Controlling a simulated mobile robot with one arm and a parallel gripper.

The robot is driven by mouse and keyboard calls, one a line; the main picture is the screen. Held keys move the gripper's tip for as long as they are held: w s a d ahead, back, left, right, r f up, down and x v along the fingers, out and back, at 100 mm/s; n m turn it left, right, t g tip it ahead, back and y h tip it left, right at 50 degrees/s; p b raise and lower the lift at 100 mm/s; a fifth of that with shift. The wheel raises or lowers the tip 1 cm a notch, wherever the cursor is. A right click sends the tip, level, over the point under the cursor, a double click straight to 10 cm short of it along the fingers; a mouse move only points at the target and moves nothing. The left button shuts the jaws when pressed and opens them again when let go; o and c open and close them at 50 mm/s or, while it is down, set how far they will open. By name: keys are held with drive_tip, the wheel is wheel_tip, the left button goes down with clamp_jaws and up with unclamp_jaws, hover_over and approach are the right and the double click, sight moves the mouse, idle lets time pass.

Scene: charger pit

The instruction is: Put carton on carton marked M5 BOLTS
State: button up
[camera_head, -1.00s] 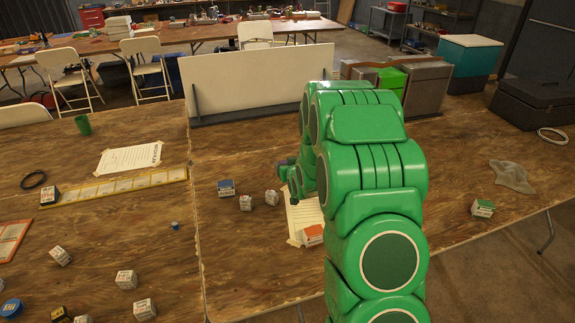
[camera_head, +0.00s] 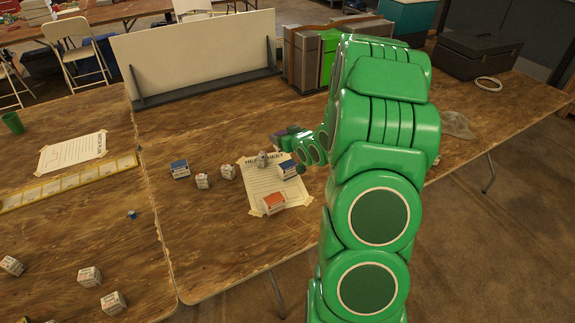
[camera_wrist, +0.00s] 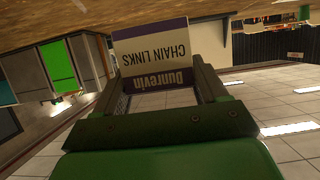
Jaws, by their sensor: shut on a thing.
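My gripper (camera_wrist: 160,92) is shut on a carton (camera_wrist: 152,58). In the wrist view the carton is white with a purple band, reads "CHAIN LINKS" and "Dunrevin", and appears upside down between the fingers. In the head view my gripper (camera_head: 283,141) is above the table, just beyond the paper sheet; the held carton is hardly visible there. On the sheet stand an orange-topped carton (camera_head: 274,204), a blue-topped carton (camera_head: 288,170) and a small grey item (camera_head: 262,159). Left of it stand a blue carton (camera_head: 179,168) and two white cartons (camera_head: 202,181). The M5 BOLTS marking cannot be read.
A white upright panel (camera_head: 200,55) and grey and green boxes (camera_head: 310,60) stand along the back.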

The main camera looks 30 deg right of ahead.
drive_tip(key=shift+s+d, duration=0.4)
drive_tip(key=shift+d, duration=0.1)
hover_over(288, 166)
drive_tip(key=shift+d+f, duration=0.15)
drive_tip(key=shift+f, duration=3.75)
drive_tip(key=shift+f, duration=0.1)
drive_tip(key=o, duration=1.2)
drive_tip(key=shift+c, duration=0.2)
